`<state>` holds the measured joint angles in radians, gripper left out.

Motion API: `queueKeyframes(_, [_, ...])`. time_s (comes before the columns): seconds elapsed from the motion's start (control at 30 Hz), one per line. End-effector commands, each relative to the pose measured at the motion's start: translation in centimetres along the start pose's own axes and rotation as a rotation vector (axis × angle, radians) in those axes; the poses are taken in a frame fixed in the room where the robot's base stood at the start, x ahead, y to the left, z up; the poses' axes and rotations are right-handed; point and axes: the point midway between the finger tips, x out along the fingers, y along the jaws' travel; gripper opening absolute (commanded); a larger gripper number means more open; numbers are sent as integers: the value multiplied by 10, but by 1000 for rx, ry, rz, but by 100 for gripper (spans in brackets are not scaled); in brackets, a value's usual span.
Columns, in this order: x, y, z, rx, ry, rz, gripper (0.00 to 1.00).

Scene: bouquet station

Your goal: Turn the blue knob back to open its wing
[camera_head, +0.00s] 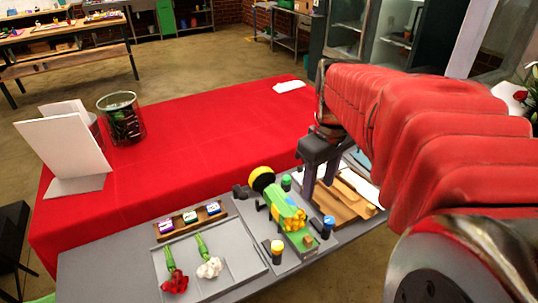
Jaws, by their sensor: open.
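The blue knob (328,222) is a blue-topped dark post on the grey station, near the right end of the green and yellow fixture (290,216). A wing belonging to it cannot be clearly made out at this size. My gripper (319,187) is open and points down, with its two dark fingers apart. It appears behind the blue knob and a little to its left in the picture, not touching it. No object shows between the fingers.
A green knob (286,183) and a yellow knob (277,248) stand around the fixture. A grey tray (238,268) holds a red flower (174,281) and a white flower (209,267). A wooden board (345,204) lies right of the fixture. The red-covered table (200,155) behind is mostly clear.

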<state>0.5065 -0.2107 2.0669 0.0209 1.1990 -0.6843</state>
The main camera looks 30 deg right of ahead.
Motion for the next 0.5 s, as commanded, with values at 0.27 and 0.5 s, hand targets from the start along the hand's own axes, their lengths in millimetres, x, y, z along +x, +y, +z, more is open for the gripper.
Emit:
queueKeyframes(0.27, [10,54,13,-39,-74,-70,43])
queueKeyframes(0.5, [12,59,14,-48,-80,-79,43])
